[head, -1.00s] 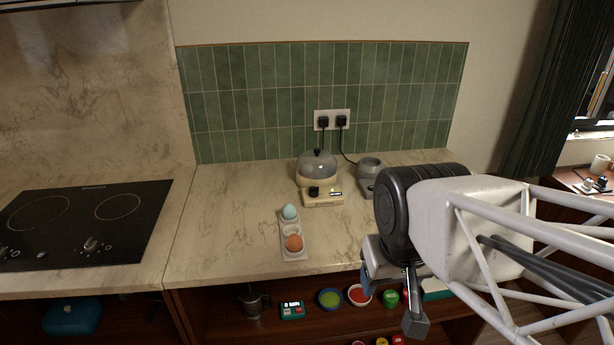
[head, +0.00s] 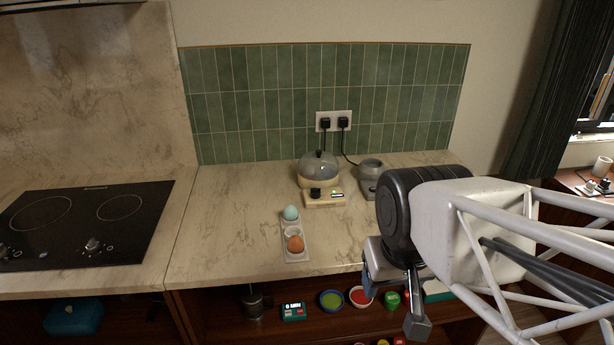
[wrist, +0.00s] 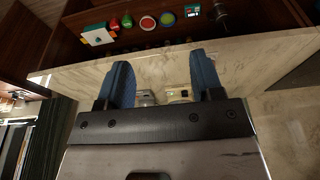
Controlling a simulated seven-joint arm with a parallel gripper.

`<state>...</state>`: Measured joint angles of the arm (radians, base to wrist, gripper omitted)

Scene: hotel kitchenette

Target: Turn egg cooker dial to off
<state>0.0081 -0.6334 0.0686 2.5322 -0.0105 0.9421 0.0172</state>
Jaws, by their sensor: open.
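The egg cooker (head: 319,170) stands at the back of the counter, with a domed translucent lid and a cream base. Its dark dial (head: 315,194) is on the front, beside a small lit display (head: 337,194). The dial's exact setting is too small to read. My gripper (wrist: 162,72) is open and empty, with two blue fingers spread apart. In the head view it is at the counter's front right, apart from the cooker and partly hidden by my wrist. The cooker (wrist: 179,94) shows small between the fingers in the wrist view.
A grey appliance (head: 369,179) stands right of the cooker. An egg tray (head: 296,255) with a blue egg (head: 290,213) and a brown egg (head: 295,244) lies in front. A black hob (head: 82,222) is at left. Bowls (head: 331,300) sit on the shelf below.

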